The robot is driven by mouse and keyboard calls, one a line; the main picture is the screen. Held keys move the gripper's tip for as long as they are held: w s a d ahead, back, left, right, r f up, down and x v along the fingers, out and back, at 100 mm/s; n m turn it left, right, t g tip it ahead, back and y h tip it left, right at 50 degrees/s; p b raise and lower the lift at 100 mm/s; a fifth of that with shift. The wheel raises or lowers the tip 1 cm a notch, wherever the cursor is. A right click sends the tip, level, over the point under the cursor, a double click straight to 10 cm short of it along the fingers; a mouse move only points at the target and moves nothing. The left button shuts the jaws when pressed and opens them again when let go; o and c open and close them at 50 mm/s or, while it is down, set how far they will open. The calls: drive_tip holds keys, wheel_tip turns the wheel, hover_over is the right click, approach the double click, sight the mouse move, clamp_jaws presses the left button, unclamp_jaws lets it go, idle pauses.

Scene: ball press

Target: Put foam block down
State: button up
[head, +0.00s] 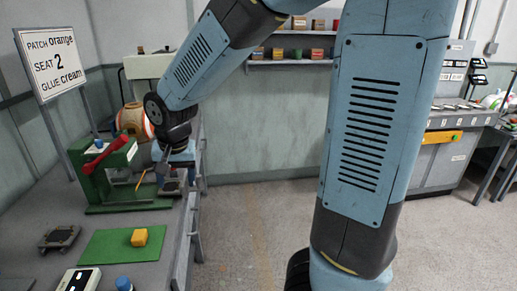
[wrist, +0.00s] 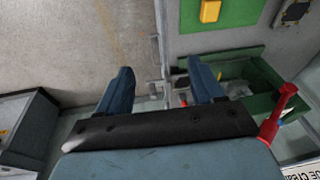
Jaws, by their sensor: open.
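The foam block (head: 139,237), a small yellow block, rests on a green mat (head: 100,246) on the grey bench. It also shows on the mat at the top of the wrist view (wrist: 210,11). My gripper (head: 163,163) is open beside the green press, beyond the block and apart from it. In the wrist view my gripper (wrist: 160,80) has its two blue fingers spread wide with nothing between them. The fingertips are small and partly unclear in the head view.
The green press (head: 100,190) with its red lever (head: 105,154) stands behind the mat. A striped ball (head: 132,120) is behind it. A dark pad (head: 59,238) lies left of the mat. A sign (head: 55,62) stands at the back left. Open floor lies right of the bench.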

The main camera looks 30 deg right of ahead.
drive_tip(key=s+d+r+n+t, duration=0.2)
drive_tip(key=s+d+r, duration=1)
drive_tip(key=s+d, duration=0.3)
drive_tip(key=shift+s+d+n+t+h, duration=0.15)
drive_tip(key=shift+s+n+t+h, duration=0.25)
drive_tip(key=shift+s, duration=0.1)
drive_tip(key=shift+s, duration=0.1)
idle(0.5)
